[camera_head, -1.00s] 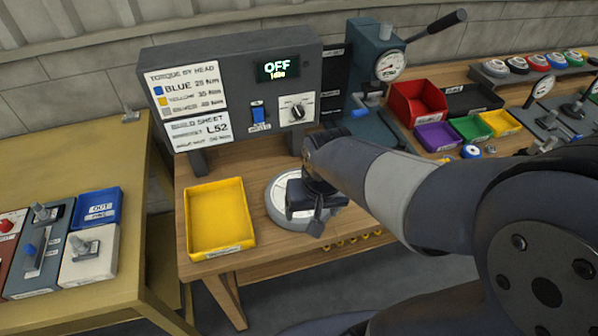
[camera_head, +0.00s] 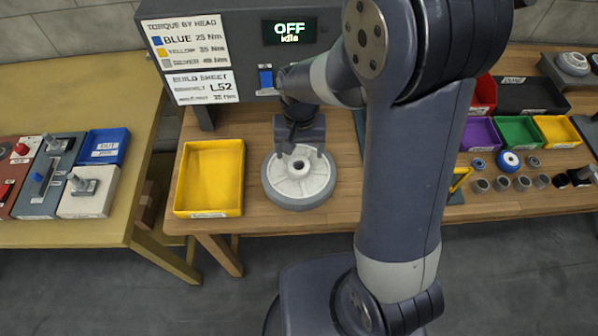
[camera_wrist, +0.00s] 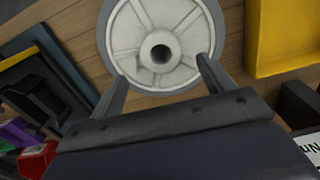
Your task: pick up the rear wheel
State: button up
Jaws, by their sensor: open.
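A wheel with a grey tyre and a pale spoked hub (camera_head: 299,178) lies flat on the wooden bench, just right of the yellow tray. It also shows in the wrist view (camera_wrist: 162,42), with its dark centre hole facing up. My gripper (camera_head: 299,153) is over the wheel's far part in the head view. In the wrist view my gripper (camera_wrist: 163,72) has its two fingers apart, over the near part of the wheel, with nothing held. I cannot tell whether the fingertips touch the wheel.
A yellow tray (camera_head: 211,178) stands empty left of the wheel. A grey torque panel (camera_head: 240,50) reading OFF rises behind. Several sockets (camera_head: 502,184) and small bins (camera_head: 518,133) are to the right. A separate table (camera_head: 60,120) with switch boxes is on the left.

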aim_at(299, 162)
jog(key=shift+s+a+f+p, duration=0.15)
jog(key=shift+f+p, duration=0.1)
jog(key=shift+f, duration=1.05)
jog(key=shift+s+f+p, duration=0.1)
jog(key=shift+f+p, duration=0.1)
jog(key=shift+f, duration=1.05)
jog(key=shift+c, duration=0.4)
grip_shut()
jog(key=shift+r, duration=0.1)
